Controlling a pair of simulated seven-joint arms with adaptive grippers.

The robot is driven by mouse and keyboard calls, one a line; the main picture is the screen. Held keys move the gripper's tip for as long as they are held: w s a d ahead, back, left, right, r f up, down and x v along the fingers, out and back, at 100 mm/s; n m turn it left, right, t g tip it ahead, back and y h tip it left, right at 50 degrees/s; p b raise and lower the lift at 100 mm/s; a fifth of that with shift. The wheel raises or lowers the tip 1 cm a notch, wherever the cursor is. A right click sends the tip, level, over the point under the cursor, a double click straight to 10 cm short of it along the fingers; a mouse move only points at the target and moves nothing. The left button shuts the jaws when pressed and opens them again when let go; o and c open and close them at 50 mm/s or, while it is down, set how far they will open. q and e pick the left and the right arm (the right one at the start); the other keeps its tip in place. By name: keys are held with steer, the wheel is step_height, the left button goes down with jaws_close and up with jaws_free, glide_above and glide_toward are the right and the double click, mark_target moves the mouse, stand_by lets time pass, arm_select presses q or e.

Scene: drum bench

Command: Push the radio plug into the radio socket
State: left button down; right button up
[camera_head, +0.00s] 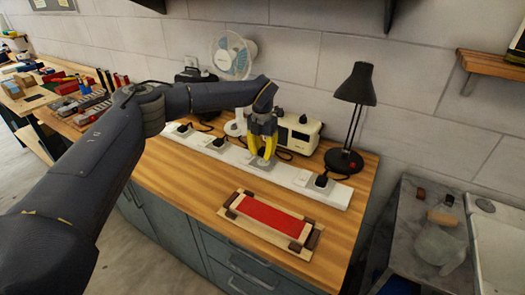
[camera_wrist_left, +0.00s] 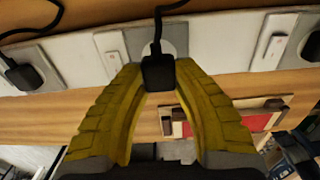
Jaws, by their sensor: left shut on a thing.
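My left gripper (camera_head: 262,150) reaches down over the long white socket strip (camera_head: 286,178) on the bench. In the left wrist view its yellow fingers (camera_wrist_left: 160,78) are shut on a small black plug (camera_wrist_left: 158,74) with a black cord. The plug is held in front of a grey socket plate (camera_wrist_left: 178,38) on the strip; I cannot tell whether they touch. In the head view the fingers largely hide the plug. The cream radio (camera_head: 301,133) stands just behind the strip, right of the gripper. My right gripper is not in view.
Other black plugs sit on the strip, one at its right end (camera_head: 321,181) and one left of the gripper (camera_head: 217,143). A black lamp (camera_head: 346,160) and a fan (camera_head: 234,57) stand behind. A red-centred wooden tray (camera_head: 268,216) lies in front. The bench's right front is clear.

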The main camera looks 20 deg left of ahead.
arm_select(q)
steer(key=shift+f, duration=1.7)
stand_by(1.8)
steer(key=c, duration=1)
jaws_free()
step_height(320, 180, up, 12)
steer(key=shift+s, duration=0.1)
steer(key=shift+f, duration=0.1)
glide_above(262, 163)
steer(key=shift+s+d+f, duration=0.1)
steer(key=shift+s+f, duration=0.05)
steer(key=shift+f, duration=2.15)
jaws_close()
